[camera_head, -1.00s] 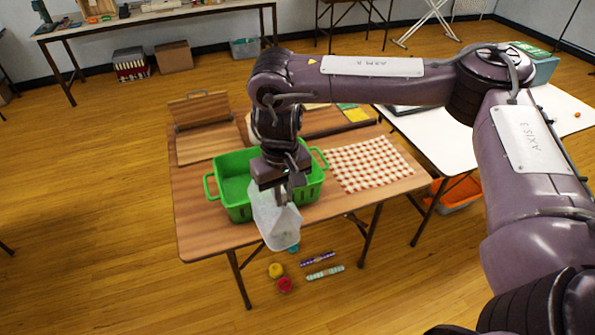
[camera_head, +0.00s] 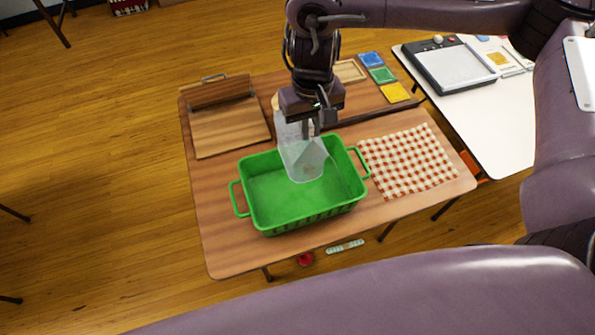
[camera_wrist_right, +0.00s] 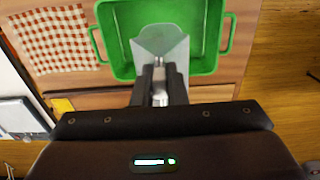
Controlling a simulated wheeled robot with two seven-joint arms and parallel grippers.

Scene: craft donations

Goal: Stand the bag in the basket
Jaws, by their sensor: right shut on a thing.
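The bag (camera_head: 302,160) is pale and translucent. It hangs from my right gripper (camera_head: 312,122), which is shut on its upper part. The green basket (camera_head: 262,223) stands on the wooden table with a handle at each end. In the head view the bag overlaps the basket's far side, its lower end over the basket's inside. In the right wrist view the bag (camera_wrist_right: 165,42) shows beyond the fingers (camera_wrist_right: 160,85), in front of the basket (camera_wrist_right: 213,62). I cannot tell whether the bag touches the basket floor. My left gripper is not in view.
A red checked cloth (camera_head: 408,162) lies right of the basket. A wooden clipboard-like board (camera_head: 228,128) lies at the table's back left. Coloured squares (camera_head: 383,75) lie at the back right. A white table (camera_head: 505,125) adjoins on the right. A red item (camera_head: 305,259) lies on the floor in front.

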